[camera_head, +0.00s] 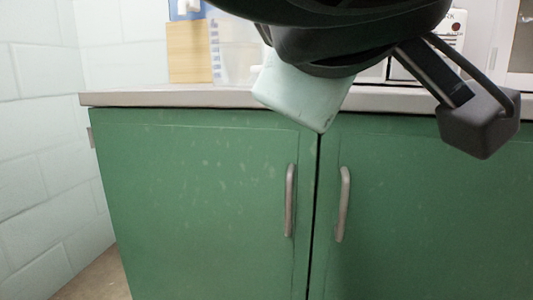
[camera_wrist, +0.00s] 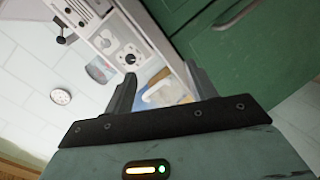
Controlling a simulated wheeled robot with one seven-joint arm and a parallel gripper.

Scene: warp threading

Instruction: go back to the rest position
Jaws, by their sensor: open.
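My gripper (camera_wrist: 160,70) is open and empty in the wrist view. Its two dark fingers stand apart, with the counter and the things on it beyond them. In the head view, dark parts of my arm fill the top of the picture, in front of the counter and the green cabinet; I cannot make out the fingers clearly there. No warp thread or loom part can be told in either view.
A green cabinet (camera_head: 210,190) with two handles stands ahead under a grey counter edge (camera_head: 170,98). A white appliance (camera_wrist: 120,45) stands on the counter. A wooden board (camera_head: 190,66) is at the back left. A tiled wall (camera_head: 35,150) bounds the left.

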